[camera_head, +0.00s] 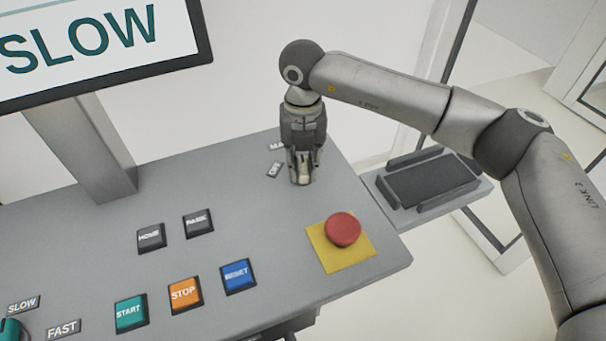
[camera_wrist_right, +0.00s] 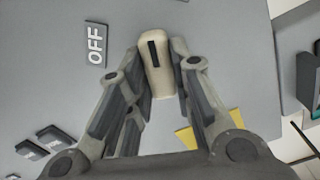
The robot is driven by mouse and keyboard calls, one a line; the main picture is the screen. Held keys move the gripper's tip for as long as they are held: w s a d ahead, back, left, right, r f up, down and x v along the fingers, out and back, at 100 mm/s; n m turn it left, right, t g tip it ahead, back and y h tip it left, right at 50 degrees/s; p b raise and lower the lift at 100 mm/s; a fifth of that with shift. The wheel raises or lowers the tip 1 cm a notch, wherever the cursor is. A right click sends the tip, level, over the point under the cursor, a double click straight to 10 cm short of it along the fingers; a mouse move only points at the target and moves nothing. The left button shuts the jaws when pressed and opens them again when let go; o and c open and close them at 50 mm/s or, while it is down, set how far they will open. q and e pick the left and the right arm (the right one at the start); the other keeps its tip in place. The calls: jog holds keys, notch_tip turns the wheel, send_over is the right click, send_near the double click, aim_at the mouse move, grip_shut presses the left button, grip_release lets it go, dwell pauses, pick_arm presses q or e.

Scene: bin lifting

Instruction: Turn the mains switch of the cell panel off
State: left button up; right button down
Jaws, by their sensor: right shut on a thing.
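The cell panel (camera_head: 215,215) is a grey sloped console. My right gripper (camera_head: 303,178) points down at its back right part. In the right wrist view, my right gripper (camera_wrist_right: 158,85) is shut on the mains switch (camera_wrist_right: 154,65), a cream knob with a black line mark. The mark runs nearly along the picture's vertical, slightly tilted. An OFF label (camera_wrist_right: 95,45) lies beside the knob, to its left in that view. In the head view the gripper mostly hides the knob. My left gripper is not in view.
A red emergency button (camera_head: 343,230) on a yellow plate stands in front of the gripper. START (camera_head: 131,313), STOP (camera_head: 185,294) and RESET (camera_head: 238,276) buttons line the front. A screen (camera_head: 95,45) reading SLOW stands back left. A side tray (camera_head: 432,187) is at right.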

jog(key=n+b, duration=0.3)
jog(key=b, duration=0.1)
jog(key=shift+f+n, duration=0.25)
jog(key=shift+n, duration=0.15)
jog(key=n+b, duration=0.2)
jog(key=shift+r+n, duration=0.1)
jog(key=shift+n, duration=0.2)
jog(key=n+b, duration=0.2)
jog(key=n, duration=0.1)
jog(key=shift+r, duration=0.1)
jog(key=shift+r+n+b, duration=0.1)
jog(key=shift+n+b, duration=0.45)
jog(key=shift+n, duration=1.15)
jog(key=c, duration=1.3)
grip_release()
jog(key=shift+r, duration=0.1)
